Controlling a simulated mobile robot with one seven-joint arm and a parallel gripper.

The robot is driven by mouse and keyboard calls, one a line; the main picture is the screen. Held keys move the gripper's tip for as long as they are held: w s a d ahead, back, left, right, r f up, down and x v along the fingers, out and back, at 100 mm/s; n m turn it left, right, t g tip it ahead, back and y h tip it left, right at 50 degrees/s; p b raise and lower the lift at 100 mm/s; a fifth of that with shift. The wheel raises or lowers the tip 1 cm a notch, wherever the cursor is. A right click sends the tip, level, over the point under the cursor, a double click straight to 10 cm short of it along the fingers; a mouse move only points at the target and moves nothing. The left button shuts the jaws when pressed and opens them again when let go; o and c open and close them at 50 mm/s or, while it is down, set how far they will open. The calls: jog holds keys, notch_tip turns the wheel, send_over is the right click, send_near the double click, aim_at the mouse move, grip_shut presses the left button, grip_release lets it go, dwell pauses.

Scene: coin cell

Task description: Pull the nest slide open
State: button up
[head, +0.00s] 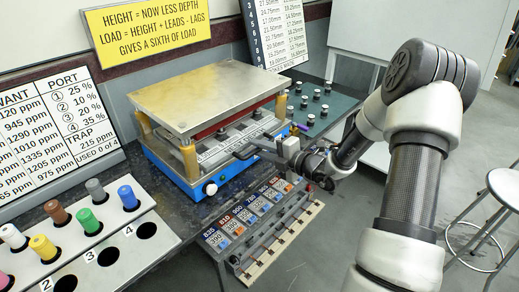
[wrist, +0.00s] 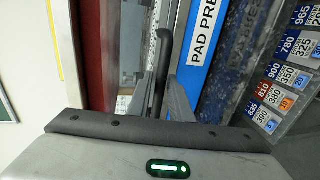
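The press (head: 212,90) has a thick metal top plate on yellow posts and a blue base (head: 185,180). The nest slide (head: 225,143) is a grey plate with a printed label, sitting under the top plate within the base. Its black bar handle (head: 245,154) is at the front edge. My gripper (head: 266,149) is at the handle, reaching in from the right. In the wrist view, the handle (wrist: 163,55) runs between the two grey fingers (wrist: 160,95). The fingers look apart, with a narrow gap around the handle; contact is not clear.
A rack of numbered cards (head: 262,215) lies just in front of the press. A tray with coloured cylinders (head: 90,222) stands at the front left. Small dark pegs (head: 313,94) stand on a green mat behind right. A stool (head: 505,187) is at the far right.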

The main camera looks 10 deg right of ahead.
grip_shut()
jog(key=f+p+v, duration=0.2)
jog(key=p+v, duration=0.2)
jog(key=v, duration=0.8)
jog(key=s+f+p+v, duration=0.1)
jog(key=f+p+v, duration=0.2)
jog(key=v, duration=0.9)
jog(key=shift+d+p, duration=0.25)
jog(key=shift+p, duration=0.55)
jog(key=shift+w, duration=0.1)
grip_release()
